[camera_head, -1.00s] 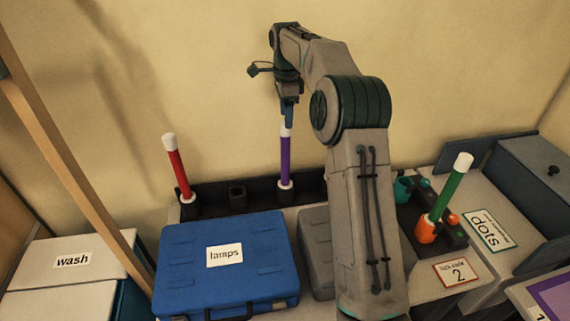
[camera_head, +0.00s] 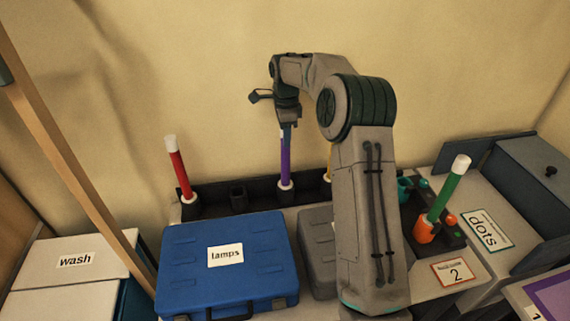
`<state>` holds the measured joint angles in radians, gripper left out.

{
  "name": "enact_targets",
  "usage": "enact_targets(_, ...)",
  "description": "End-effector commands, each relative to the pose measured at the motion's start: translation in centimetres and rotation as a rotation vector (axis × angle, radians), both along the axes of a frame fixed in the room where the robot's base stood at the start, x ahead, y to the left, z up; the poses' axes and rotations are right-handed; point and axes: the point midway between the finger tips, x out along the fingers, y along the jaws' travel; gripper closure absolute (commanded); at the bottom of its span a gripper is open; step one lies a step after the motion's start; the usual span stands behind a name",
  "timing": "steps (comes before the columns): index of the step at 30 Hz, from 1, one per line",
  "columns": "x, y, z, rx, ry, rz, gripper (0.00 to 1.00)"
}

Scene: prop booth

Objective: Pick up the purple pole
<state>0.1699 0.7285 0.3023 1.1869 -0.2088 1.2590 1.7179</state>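The purple pole (camera_head: 285,160) stands upright in a white-collared socket of the dark rack (camera_head: 220,192) against the back wall. My gripper (camera_head: 286,127) points down at the top of the pole. Its fingers overlap the pole's white tip, which is now mostly hidden. I cannot tell whether the fingers are closed on it. The pole's foot is still in its socket.
A red pole (camera_head: 180,170) leans slightly at the rack's left, beside an empty socket (camera_head: 238,195). A yellow pole (camera_head: 328,172) is partly hidden by my arm. A green pole (camera_head: 448,190) stands right. A blue lamps case (camera_head: 190,270) lies in front.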

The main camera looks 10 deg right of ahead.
Motion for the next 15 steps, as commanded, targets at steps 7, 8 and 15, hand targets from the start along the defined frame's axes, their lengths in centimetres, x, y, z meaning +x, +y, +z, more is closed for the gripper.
enact_targets(7, 0.01, -0.01, 0.07, 0.0, -0.001, 0.0, 1.0)
enact_targets(8, 0.01, -0.01, 0.07, 0.0, -0.001, 0.0, 1.0)
enact_targets(15, 0.06, -0.02, 0.7, 0.0, -0.002, -0.001, 1.0)
